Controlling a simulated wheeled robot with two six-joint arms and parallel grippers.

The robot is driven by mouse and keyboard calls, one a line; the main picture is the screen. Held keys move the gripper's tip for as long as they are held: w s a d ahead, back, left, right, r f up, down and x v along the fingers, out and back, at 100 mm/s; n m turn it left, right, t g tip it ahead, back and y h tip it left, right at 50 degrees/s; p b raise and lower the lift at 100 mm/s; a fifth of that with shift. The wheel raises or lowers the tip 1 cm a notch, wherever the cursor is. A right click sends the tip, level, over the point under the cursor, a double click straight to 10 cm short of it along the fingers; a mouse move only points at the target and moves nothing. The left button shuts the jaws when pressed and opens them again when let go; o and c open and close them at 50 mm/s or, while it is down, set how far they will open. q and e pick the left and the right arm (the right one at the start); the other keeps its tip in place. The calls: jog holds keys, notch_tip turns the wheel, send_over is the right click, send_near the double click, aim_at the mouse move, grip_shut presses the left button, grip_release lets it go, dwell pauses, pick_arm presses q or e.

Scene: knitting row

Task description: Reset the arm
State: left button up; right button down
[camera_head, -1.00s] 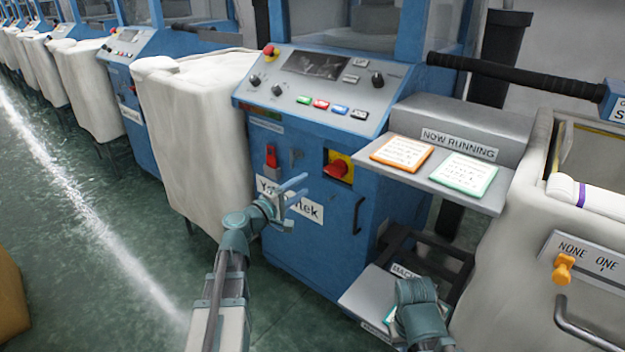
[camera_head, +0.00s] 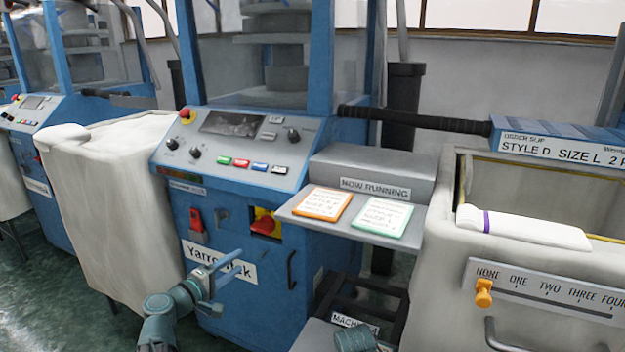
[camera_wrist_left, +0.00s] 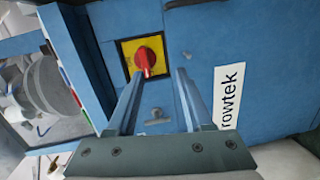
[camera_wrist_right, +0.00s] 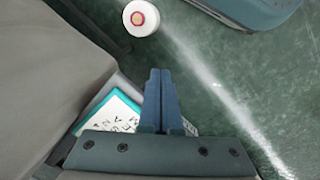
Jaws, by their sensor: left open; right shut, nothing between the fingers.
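My left gripper (camera_head: 222,278) is in front of the blue knitting machine (camera_head: 262,298), near its white name label (camera_head: 215,262). In the left wrist view its two fingers (camera_wrist_left: 155,98) are apart with nothing between them. Beyond them is a red rotary switch (camera_wrist_left: 147,58) on a yellow plate, not touched. My right arm (camera_head: 358,338) shows only in part at the bottom of the head view. In the right wrist view the right gripper (camera_wrist_right: 160,75) has its fingers together and empty, above a teal-edged card (camera_wrist_right: 112,112) and the green floor.
A shelf (camera_head: 330,226) sticks out with an orange card (camera_head: 323,203) and a green card (camera_head: 381,216) on it. A pale bin (camera_head: 540,262) with an orange slider (camera_head: 484,292) stands at right. A cloth-covered bin (camera_head: 110,190) stands at left.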

pick_arm(q)
jog(key=s+d+f+m+g, duration=0.8)
jog(key=d+f+m+g, duration=0.1)
jog(key=d+f, duration=0.45)
jog(key=s+a+f+m+g+y, duration=0.3)
jog(key=s+f+g+y, duration=0.35)
jog(key=s, duration=0.35)
jog(key=s+d+m+y, duration=0.2)
jog(key=s+d+m, duration=0.25)
jog(key=d, duration=0.55)
notch_tip(320, 180, up, 36)
jog(key=p, duration=3.5)
jog(key=shift+s+p, duration=0.3)
jog(key=shift+s, duration=0.05)
jog(key=shift+d+n, duration=0.1)
jog(key=shift+n, duration=0.15)
